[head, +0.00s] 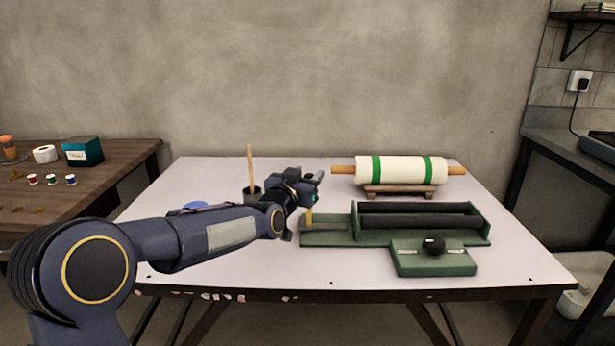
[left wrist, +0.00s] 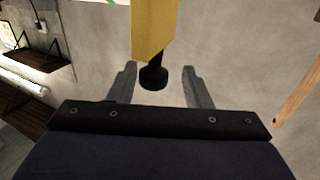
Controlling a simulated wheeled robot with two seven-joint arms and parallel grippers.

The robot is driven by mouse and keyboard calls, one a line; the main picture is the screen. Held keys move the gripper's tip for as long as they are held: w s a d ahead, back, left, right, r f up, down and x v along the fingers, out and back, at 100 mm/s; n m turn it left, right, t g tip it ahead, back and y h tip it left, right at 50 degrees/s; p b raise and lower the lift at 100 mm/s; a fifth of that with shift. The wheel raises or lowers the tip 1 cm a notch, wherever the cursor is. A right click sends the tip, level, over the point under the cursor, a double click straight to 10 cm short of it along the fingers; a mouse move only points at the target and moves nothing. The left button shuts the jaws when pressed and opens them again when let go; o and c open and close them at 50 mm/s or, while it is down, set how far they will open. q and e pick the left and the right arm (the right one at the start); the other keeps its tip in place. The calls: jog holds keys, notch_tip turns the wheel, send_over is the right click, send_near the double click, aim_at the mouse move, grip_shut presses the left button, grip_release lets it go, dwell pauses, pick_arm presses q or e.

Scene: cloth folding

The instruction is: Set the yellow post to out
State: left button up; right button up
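The yellow post (head: 309,217) stands at the left end of a green device (head: 327,239) on the table. In the left wrist view the post (left wrist: 154,28) comes down from the top edge and ends in a black knob (left wrist: 153,78). My left gripper (head: 316,181) is at the post's upper end. In the left wrist view its fingers (left wrist: 159,70) are open, one on each side of the knob, with a gap on both sides. My arm partly hides the device's left end. My right gripper is not in view.
The device has two dark rollers (head: 415,221) and a front plate with a black knob (head: 433,245). A cloth roll with green bands (head: 401,169) lies on a wooden stand behind. A dark cup with a stick (head: 250,168) stands behind my left arm. The table's front right is clear.

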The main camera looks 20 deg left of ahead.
pick_arm(q)
jog(key=shift+s, duration=0.1)
jog(key=s, duration=0.7)
jog(key=shift+s+a, duration=0.3)
jog(key=shift+a, duration=0.15)
jog(key=s+d+f+n+g+h, duration=0.1)
jog(key=s+f+g, duration=0.35)
jog(key=s, duration=0.75)
jog(key=s+f+n+g, duration=0.1)
jog(key=s+f+g, duration=0.35)
jog(key=s, duration=0.75)
jog(key=s+d+f+n+g+h, duration=0.1)
jog(key=s+f+g, duration=0.2)
jog(key=s+f, duration=0.6)
jog(key=s+r+p, duration=0.3)
jog(key=r+p, duration=2.5)
jog(key=r, duration=0.1)
jog(key=shift+d+r+p, duration=0.15)
jog(key=shift+d+p, duration=0.05)
jog(key=shift+p, duration=0.1)
jog(key=shift+s, duration=0.1)
